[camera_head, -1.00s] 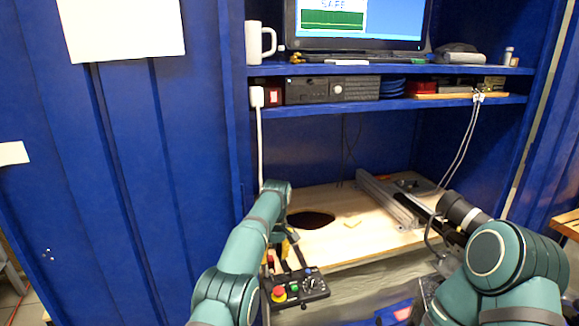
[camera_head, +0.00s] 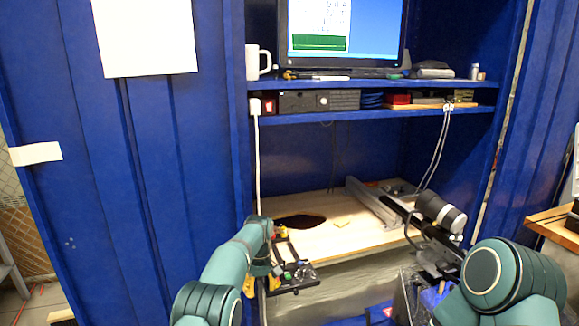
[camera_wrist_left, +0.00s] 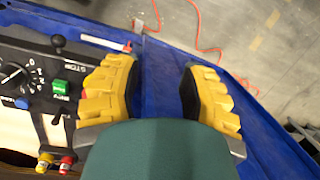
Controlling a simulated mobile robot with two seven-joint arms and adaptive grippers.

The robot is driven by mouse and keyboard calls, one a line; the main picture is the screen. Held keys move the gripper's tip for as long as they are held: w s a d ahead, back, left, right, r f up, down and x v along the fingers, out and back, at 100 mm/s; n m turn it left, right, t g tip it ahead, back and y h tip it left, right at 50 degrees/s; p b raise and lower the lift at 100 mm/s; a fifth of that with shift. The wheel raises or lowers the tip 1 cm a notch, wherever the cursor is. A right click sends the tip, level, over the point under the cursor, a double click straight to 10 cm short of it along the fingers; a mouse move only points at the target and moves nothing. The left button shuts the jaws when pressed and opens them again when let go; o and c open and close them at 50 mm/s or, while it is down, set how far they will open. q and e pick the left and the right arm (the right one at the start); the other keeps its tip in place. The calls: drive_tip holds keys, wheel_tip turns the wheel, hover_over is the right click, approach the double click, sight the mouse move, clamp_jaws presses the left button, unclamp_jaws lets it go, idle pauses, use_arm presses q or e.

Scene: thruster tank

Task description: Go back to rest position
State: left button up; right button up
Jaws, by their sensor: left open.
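My left gripper (camera_head: 262,286) hangs at the front edge of the wooden worktop in the head view, beside the black control box (camera_head: 292,278). Its yellow fingers are partly hidden by my wrist there. In the left wrist view my left gripper (camera_wrist_left: 160,92) has its two yellow fingers wide apart with nothing between them. The control box (camera_wrist_left: 40,85), with a dial and a green button, is just left of the fingers. My right arm comes in from the lower right, near the metal rail; its finger state is unclear.
The wooden worktop (camera_head: 345,240) has a dark hole (camera_head: 299,222) and a metal rail (camera_head: 372,207). Blue shelves (camera_head: 400,114) above hold a monitor (camera_head: 345,35), a white mug (camera_head: 257,62) and dark electronics. A blue wall panel (camera_head: 170,170) stands left of my left arm.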

use_arm(q)
drive_tip(key=s+a+f+m+t+h, duration=0.1)
drive_tip(key=s+a+f+m+h, duration=0.2)
drive_tip(key=s+f, duration=1.15)
drive_tip(key=s+d+r+m+t+h, duration=0.1)
drive_tip(key=s+t, duration=0.1)
drive_tip(key=s, duration=2)
drive_tip(key=shift+d+r, duration=0.25)
drive_tip(key=shift+d, duration=0.1)
